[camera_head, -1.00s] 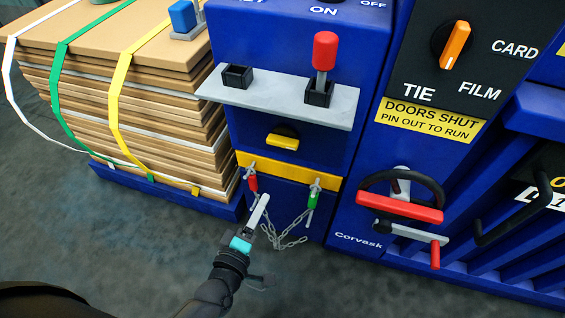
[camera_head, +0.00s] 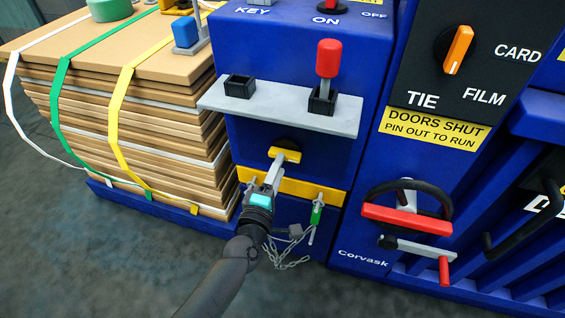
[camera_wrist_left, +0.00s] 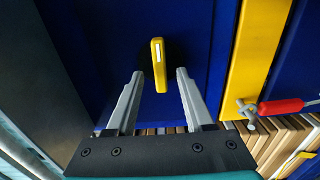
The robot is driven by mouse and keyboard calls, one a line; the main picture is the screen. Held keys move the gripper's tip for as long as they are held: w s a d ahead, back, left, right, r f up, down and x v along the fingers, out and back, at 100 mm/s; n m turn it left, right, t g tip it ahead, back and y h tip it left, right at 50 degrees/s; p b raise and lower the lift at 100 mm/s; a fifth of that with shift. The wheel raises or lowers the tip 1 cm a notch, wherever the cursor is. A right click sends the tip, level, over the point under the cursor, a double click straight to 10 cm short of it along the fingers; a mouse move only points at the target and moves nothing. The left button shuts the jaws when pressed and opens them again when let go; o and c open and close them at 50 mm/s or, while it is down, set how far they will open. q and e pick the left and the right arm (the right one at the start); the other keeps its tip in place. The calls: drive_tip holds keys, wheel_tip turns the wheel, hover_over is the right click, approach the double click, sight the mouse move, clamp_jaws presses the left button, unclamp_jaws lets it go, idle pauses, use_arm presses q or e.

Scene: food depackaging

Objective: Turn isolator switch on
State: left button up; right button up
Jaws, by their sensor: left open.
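A yellow rotary handle (camera_head: 286,154) on a dark round base sits on the front of the blue cabinet (camera_head: 340,150), below a grey shelf. I take it for the isolator switch; it lies roughly crosswise in the head view. My left gripper (camera_head: 277,172) is open right in front of it. In the left wrist view, the yellow handle (camera_wrist_left: 158,64) stands between the two open fingers (camera_wrist_left: 160,75), its near end about level with their tips, with a gap on both sides. The fingers partly hide the handle's base in the head view. My right gripper is not in view.
Above is the grey shelf (camera_head: 270,108) with a red-topped lever (camera_head: 328,59). Below run a yellow bar (camera_head: 310,189), a green-handled pin (camera_head: 316,213) and a chain (camera_head: 287,253); a red-handled pin (camera_wrist_left: 281,106) is close by. Strapped cardboard (camera_head: 130,130) stands left.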

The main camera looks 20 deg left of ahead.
use_arm(q)
drive_tip(key=shift+w+b, duration=0.35)
drive_tip(key=shift+w, duration=1.4)
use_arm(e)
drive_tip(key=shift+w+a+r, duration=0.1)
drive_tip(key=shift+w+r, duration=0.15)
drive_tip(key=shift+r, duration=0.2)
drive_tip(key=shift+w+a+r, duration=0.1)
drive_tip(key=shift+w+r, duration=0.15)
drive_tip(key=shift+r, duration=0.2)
use_arm(q)
clamp_jaws()
